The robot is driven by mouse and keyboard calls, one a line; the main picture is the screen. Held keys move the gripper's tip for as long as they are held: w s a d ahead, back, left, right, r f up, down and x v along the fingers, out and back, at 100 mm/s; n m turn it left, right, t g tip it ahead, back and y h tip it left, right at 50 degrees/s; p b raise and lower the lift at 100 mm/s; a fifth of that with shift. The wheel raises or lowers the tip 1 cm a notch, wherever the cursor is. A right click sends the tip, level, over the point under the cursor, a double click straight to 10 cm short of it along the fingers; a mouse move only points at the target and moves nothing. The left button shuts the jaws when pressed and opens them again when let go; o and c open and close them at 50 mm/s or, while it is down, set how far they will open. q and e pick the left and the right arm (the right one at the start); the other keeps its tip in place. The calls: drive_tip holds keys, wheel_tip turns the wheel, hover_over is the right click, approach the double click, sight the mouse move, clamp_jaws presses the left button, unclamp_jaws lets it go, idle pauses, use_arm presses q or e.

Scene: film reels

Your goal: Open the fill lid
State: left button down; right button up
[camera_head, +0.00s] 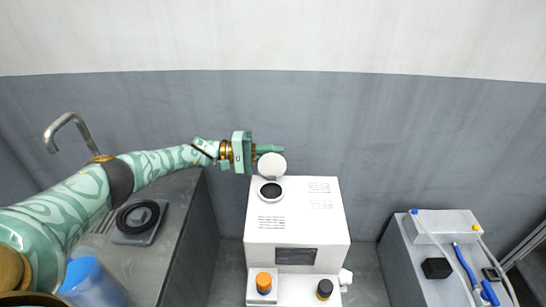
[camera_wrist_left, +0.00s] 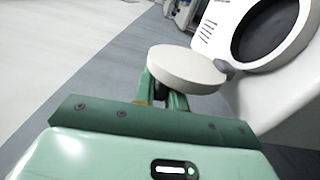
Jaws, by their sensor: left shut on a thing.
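The fill lid (camera_head: 272,164) is a round, pale disc at the back of the white machine (camera_head: 328,225). It stands raised, tilted up behind the dark round fill opening (camera_head: 270,191), which is uncovered. In the left wrist view the lid (camera_wrist_left: 187,68) joins a grey hinge (camera_wrist_left: 226,69) beside the opening (camera_wrist_left: 268,30). My left gripper (camera_head: 268,150) comes in from the left, just behind and above the lid. In the wrist view its fingers (camera_wrist_left: 174,100) are shut at the lid, whose disc partly hides their tips. My right gripper is not seen.
A dark counter with a bent metal tap (camera_head: 67,124), a black ring (camera_head: 138,216) on a grey plate and a blue container (camera_head: 90,281) lies under my left arm. A grey cabinet (camera_head: 440,222) with tubes and a black box stands at right.

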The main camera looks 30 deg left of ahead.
use_arm(q)
drive_tip(key=shift+w+a+f+n+b, duration=0.25)
drive_tip(key=shift+w+f+n+b, duration=0.15)
drive_tip(key=shift+n, duration=0.6)
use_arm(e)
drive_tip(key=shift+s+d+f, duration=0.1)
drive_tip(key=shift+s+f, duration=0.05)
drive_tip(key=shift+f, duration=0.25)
use_arm(q)
drive_tip(key=c, duration=1.4)
unclamp_jaws()
drive_tip(key=shift+c, duration=0.2)
